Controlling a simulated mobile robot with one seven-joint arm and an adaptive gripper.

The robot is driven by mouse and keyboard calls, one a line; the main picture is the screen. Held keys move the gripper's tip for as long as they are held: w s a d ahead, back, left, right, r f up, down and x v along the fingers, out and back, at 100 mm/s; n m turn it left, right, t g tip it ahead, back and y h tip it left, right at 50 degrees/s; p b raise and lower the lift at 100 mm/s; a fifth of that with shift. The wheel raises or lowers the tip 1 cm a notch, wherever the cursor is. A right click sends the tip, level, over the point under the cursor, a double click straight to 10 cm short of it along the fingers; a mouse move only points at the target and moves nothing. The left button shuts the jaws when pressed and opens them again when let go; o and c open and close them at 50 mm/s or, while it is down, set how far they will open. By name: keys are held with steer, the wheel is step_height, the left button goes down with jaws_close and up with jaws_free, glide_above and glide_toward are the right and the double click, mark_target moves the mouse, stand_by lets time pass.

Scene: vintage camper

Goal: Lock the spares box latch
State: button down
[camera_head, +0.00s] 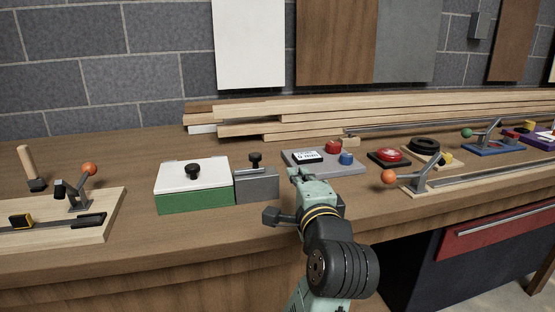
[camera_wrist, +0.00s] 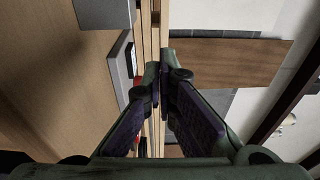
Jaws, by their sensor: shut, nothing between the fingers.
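A green box (camera_head: 193,199) with a closed white lid and a black knob stands on the workbench, left of centre. A grey block (camera_head: 257,188) with an upright black knob (camera_head: 255,160) stands against its right side and looks like the latch. I see no label on either. My gripper (camera_head: 295,174) is shut and empty, to the right of the grey block and apart from it, in front of a grey panel. In the wrist view its closed fingertips (camera_wrist: 161,82) fill the middle. A grey block edge (camera_wrist: 104,13) shows at the top left there.
The grey panel (camera_head: 322,167) with a display and red and blue buttons stands just behind my gripper. A red button (camera_head: 388,156) and an orange-knobbed lever (camera_head: 413,180) lie to the right. Another lever board (camera_head: 60,222) is at left. Planks (camera_head: 300,122) lie behind.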

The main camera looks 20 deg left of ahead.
mark_target(274, 174)
steer(key=w+a+p, duration=0.3)
steer(key=w+a, duration=0.3)
steer(key=shift+w+a+r, duration=0.1)
steer(key=shift+w+a, duration=0.25)
steer(key=shift+a, duration=0.05)
steer(key=shift+s+a, duration=0.3)
steer(key=shift+s, duration=0.1)
